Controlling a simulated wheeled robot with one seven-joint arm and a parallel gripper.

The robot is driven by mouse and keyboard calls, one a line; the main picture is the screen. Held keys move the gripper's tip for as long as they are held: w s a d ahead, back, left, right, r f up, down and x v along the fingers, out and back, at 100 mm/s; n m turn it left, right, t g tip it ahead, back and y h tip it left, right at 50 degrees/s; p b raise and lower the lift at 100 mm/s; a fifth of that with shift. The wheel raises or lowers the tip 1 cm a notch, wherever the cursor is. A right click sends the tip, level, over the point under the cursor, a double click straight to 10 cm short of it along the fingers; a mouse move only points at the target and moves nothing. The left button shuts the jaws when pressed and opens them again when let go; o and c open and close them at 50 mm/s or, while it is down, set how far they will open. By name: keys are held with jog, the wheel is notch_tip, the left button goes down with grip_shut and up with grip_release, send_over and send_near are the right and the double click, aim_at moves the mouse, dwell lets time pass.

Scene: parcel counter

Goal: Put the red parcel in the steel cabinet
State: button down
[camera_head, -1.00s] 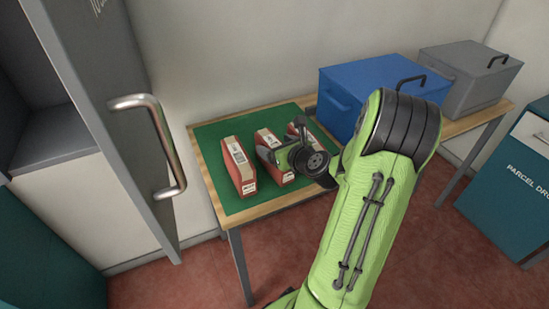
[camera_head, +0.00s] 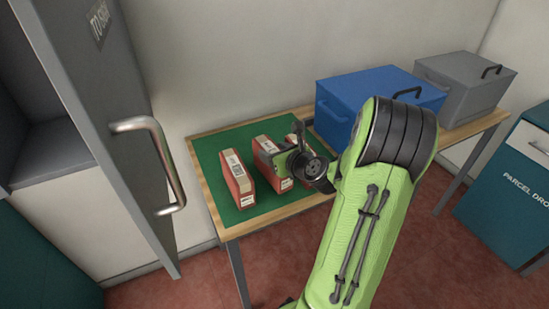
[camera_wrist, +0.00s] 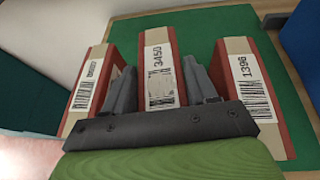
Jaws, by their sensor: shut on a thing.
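Several red parcels with cream, barcoded labelled faces stand in a row on a green mat (camera_head: 222,140). In the wrist view they are a left parcel (camera_wrist: 88,80) labelled 0007 or similar, a middle parcel (camera_wrist: 160,50) labelled 3450, and a right parcel (camera_wrist: 245,70) labelled 1396. My gripper (camera_wrist: 160,85) has one finger on each side of the middle parcel and is shut on it. In the head view my gripper (camera_head: 285,160) hides much of the middle and right parcels. The grey steel cabinet (camera_head: 45,150) is at the left, its door (camera_head: 95,75) swung open.
The cabinet door's bar handle (camera_head: 165,165) juts out left of the table. A blue box (camera_head: 350,85) stands close behind the arm, with a grey box (camera_head: 465,85) further right. A teal parcel drop bin (camera_head: 510,190) stands at right. Red floor shows in front.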

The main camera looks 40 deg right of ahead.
notch_tip(320, 180, up, 8)
jog(key=p, duration=0.3)
